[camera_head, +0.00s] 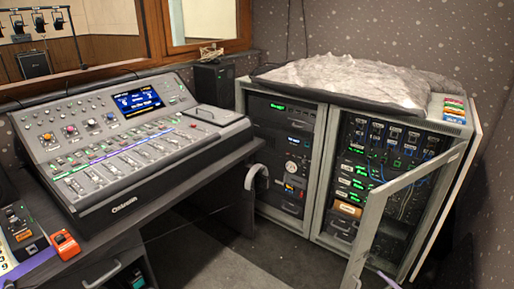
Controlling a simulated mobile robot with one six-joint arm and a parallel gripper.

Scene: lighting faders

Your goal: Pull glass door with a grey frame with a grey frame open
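A glass door with a grey frame (374,218) is on the right bay of a grey rack cabinet (318,172). It stands partly open, swung out towards me, with its free edge nearer to me and a gap behind it. Rack units with green lights and blue cables show through the glass and above it. The lower part of the door runs near the bottom edge of the picture. A curved pale handle (257,178) shows by the left bay, near the desk edge. My gripper is not in view.
A mixing desk (120,200) on a dark console fills the left side. Dark floor (290,262) lies open in front of the cabinet. Crumpled grey sheeting (345,82) and a stack of coloured items (455,108) lie on the cabinet top. A wall stands close on the right.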

